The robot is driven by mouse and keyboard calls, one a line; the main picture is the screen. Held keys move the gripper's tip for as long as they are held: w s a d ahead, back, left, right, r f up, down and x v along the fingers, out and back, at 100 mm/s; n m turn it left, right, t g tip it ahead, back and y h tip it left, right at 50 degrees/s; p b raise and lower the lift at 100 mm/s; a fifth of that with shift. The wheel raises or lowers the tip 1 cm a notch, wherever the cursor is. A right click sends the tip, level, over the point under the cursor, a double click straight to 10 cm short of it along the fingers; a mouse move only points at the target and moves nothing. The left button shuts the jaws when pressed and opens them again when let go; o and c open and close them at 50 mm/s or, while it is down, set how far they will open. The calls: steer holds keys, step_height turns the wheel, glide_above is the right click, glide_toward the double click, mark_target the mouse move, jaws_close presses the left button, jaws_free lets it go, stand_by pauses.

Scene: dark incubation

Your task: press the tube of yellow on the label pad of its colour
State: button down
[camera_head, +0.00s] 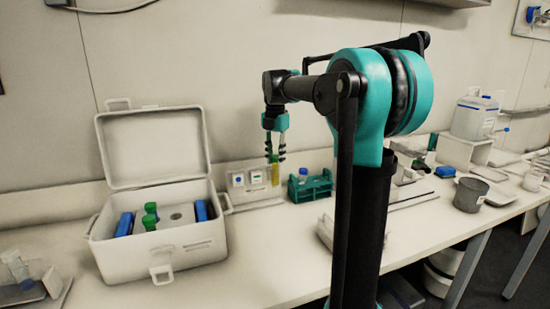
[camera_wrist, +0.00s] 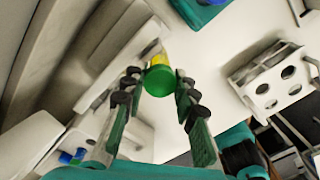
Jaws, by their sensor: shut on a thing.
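The yellow tube (camera_head: 275,174) has a green cap and hangs upright in my gripper (camera_head: 275,156) above the bench. In the wrist view my gripper (camera_wrist: 158,88) is shut around the green cap (camera_wrist: 160,81), with some of the yellow tube (camera_wrist: 157,60) beyond it. The label stand (camera_head: 265,203) is behind the tube, near the wall, with white-framed label pads (camera_head: 238,181) on its face. The tube overlaps the stand's right part in the head view. I cannot tell whether it touches a pad, and the yellow pad is not clearly visible.
An open white cooler box (camera_head: 160,262) holds blue packs and green-capped tubes, left of the stand. A teal rack (camera_head: 310,189) with a blue-capped tube stands close on the right. A white rack with holes (camera_wrist: 252,91) shows in the wrist view. A grey beaker (camera_head: 470,195) stands far right.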

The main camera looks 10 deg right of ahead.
steer(key=s+d, duration=0.1)
steer(key=s, duration=0.5)
steer(key=shift+s+d, duration=0.15)
steer(key=shift+s, duration=0.15)
stand_by(0.4)
stand_by(0.7)
